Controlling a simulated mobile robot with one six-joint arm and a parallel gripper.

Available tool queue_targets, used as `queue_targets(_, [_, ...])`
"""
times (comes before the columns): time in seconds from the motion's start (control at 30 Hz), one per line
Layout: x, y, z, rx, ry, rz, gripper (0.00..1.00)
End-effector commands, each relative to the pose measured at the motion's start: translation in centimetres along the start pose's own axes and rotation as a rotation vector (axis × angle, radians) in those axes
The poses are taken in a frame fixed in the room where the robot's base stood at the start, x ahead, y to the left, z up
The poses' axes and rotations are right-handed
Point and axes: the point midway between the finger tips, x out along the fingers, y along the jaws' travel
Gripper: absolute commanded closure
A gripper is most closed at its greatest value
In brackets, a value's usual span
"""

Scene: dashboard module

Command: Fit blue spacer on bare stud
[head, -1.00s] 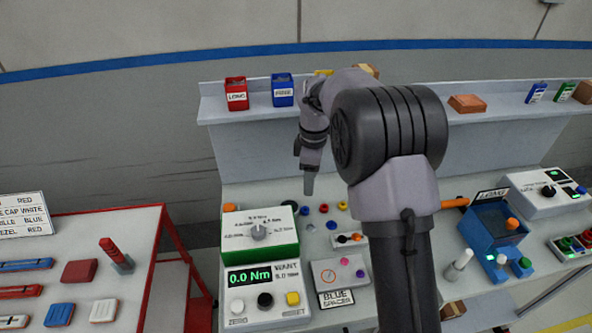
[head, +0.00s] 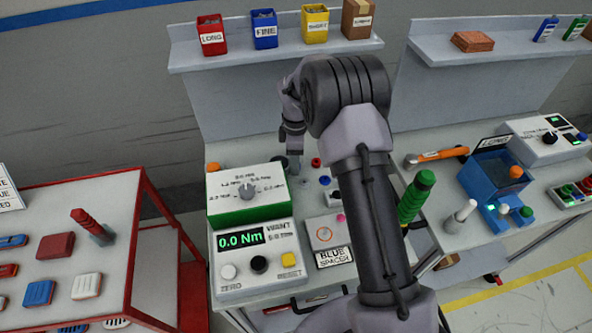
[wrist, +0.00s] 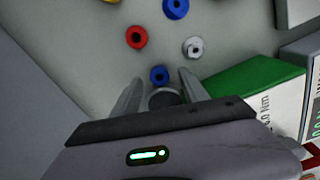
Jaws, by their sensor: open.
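My gripper (wrist: 160,90) is open in the wrist view, its fingers pointing down at the bench. A small blue ring-shaped spacer (wrist: 159,75) lies just beyond and between the fingertips, not gripped. A dark round shape shows between the fingers; I cannot tell what it is. A second, larger blue ring (wrist: 175,7) lies farther off. In the head view my gripper (head: 294,166) is over the back of the bench, hiding the near spacer.
Red (wrist: 137,37), yellow (wrist: 111,3) and grey (wrist: 193,47) rings lie around. The green torque box (wrist: 255,85) stands close on the right in the wrist view. Bins (head: 264,29) line the back shelf. A green-handled tool (head: 416,196) stands right of my arm.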

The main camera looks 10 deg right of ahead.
Motion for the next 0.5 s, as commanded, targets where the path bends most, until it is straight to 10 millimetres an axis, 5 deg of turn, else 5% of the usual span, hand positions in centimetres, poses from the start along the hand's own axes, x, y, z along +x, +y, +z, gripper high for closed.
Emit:
queue_targets(0.07, [1.54,-0.02,0.02,0.000,0.000,-0.001,0.48])
queue_targets(0.27, [1.36,0.01,0.02,0.001,0.000,0.001,0.50])
queue_targets(0.5, [1.34,0.01,0.02,0.000,0.000,0.000,0.97])
